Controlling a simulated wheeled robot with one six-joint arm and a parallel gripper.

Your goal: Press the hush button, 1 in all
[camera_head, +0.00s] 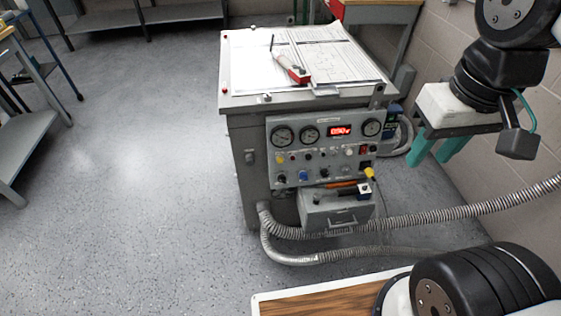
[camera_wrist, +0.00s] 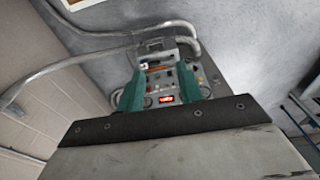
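A grey cabinet with a control panel (camera_head: 290,165) stands in the middle of the head view. The panel carries round gauges, a red lit display (camera_head: 340,131) and several small buttons and knobs, among them a yellow one (camera_head: 280,160), a blue one (camera_head: 303,176) and a red one (camera_head: 364,150). I cannot read the labels, so I cannot tell which is the hush button. My gripper (camera_head: 428,158) hangs to the right of the panel, apart from it. Its teal fingers are spread with nothing between. The wrist view shows the panel and display (camera_wrist: 166,99) between the fingers, some way off.
A clipboard-like sheet (camera_head: 335,60) and a red-and-white tool (camera_head: 294,70) lie on the cabinet top. A grey box (camera_head: 335,215) with tools sits below the panel. Ribbed hoses (camera_head: 420,219) run right from the cabinet's foot. A block wall stands at right; open floor lies left.

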